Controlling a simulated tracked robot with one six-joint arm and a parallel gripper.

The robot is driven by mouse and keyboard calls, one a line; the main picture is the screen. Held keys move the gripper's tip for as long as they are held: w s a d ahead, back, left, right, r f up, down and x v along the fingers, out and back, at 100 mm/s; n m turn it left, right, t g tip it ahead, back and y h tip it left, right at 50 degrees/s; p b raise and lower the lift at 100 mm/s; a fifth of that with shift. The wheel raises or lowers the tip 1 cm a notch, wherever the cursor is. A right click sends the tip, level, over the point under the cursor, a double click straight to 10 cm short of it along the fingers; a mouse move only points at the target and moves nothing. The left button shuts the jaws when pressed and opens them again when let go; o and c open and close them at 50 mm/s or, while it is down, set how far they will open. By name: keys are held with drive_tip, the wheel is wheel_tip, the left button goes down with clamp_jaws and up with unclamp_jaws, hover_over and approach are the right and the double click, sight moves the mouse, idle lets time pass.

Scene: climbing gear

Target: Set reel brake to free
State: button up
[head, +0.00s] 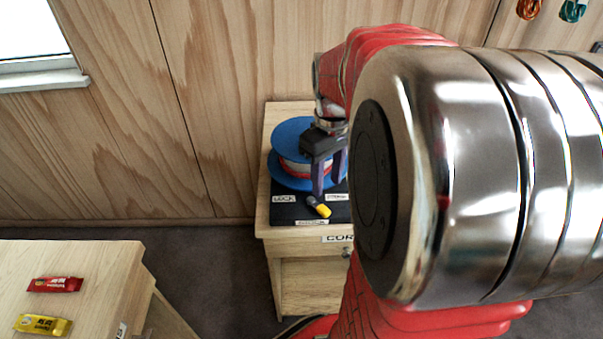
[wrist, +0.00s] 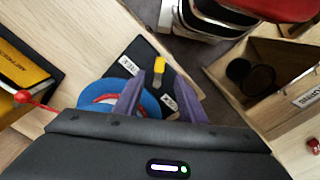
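The blue reel (head: 292,136) with red and white line stands on the cabinet. In front of it is a black plate (head: 290,213) with a lever whose yellow tip (head: 322,211) points to the front and right. A LOCK label (head: 284,198) is at the left; the right label (head: 337,197) and front label (head: 311,222) are too small to read surely. My gripper (head: 330,192) is above the plate, fingers down and apart, just behind the lever. In the wrist view the yellow tip (wrist: 159,66) lies beyond the open, empty fingers (wrist: 160,100).
A wooden table (head: 100,262) at the front left bears a red packet (head: 56,284) and a yellow packet (head: 43,325). Coiled cords (head: 528,8) hang on the back wall. The wrist view shows an open wooden compartment (wrist: 275,55) at the right with dark round things inside.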

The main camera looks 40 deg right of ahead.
sight(325, 209)
wheel_tip(325, 209, down, 10)
drive_tip(key=shift+r, duration=0.25)
idle(0.3)
clamp_jaws()
